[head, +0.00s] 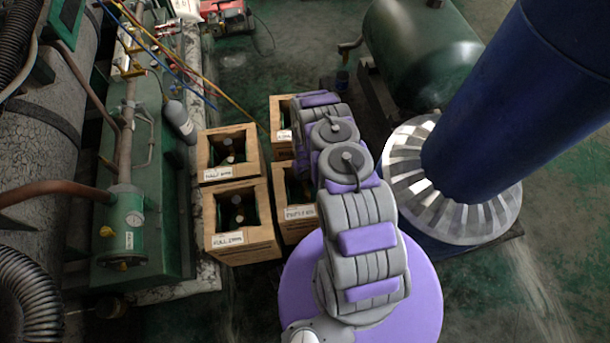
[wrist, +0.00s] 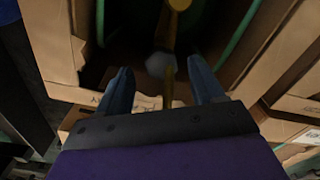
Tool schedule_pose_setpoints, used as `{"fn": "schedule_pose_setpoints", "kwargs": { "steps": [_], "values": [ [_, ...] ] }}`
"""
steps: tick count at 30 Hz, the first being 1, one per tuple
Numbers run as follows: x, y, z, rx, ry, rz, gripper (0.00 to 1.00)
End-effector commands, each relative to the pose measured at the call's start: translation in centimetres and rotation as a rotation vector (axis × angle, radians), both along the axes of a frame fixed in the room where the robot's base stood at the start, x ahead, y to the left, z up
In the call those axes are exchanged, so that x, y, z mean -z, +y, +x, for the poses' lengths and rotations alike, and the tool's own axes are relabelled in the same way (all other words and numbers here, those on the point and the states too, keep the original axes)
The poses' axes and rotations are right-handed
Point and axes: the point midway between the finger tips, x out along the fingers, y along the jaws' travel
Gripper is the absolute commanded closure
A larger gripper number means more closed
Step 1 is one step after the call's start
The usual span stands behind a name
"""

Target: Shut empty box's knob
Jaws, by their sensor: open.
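The empty box (head: 296,232), a brown box with a label that seems to read EMPTY, stands in the right column of boxes, partly hidden by my arm in the head view. The wrist view looks into an open brown box (wrist: 55,45) with a dark inside. A brass valve part (wrist: 168,30) and a rounded grey piece (wrist: 160,66) show there; which one is the knob I cannot tell. My gripper (wrist: 163,82) is open, its two dark fingers on either side of these parts in the picture. Contact is not clear. The head view hides my gripper behind the arm.
Two boxes labelled FULL (head: 228,172) (head: 240,250) stand to the left, and another box (head: 280,110) is behind. Green machinery (head: 130,250) lines the left. A large blue column (head: 500,120) and a green tank (head: 425,50) stand right. Hoses (head: 185,60) hang at upper left.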

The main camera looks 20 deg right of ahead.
Motion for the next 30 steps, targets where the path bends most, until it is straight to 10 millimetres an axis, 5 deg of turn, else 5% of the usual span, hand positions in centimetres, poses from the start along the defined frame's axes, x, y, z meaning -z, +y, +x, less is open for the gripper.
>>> {"fn": "schedule_pose_setpoints", "kwargs": {
  "steps": [6,16,30],
  "values": [
    [1.7,0.1,-0.1,-0.001,0.002,0.001,0.33],
    [1.8,0.0,-0.1,-0.001,0.001,0.001,0.33],
    [1.8,0.0,-0.1,-0.001,0.001,0.001,0.78]
  ]
}}
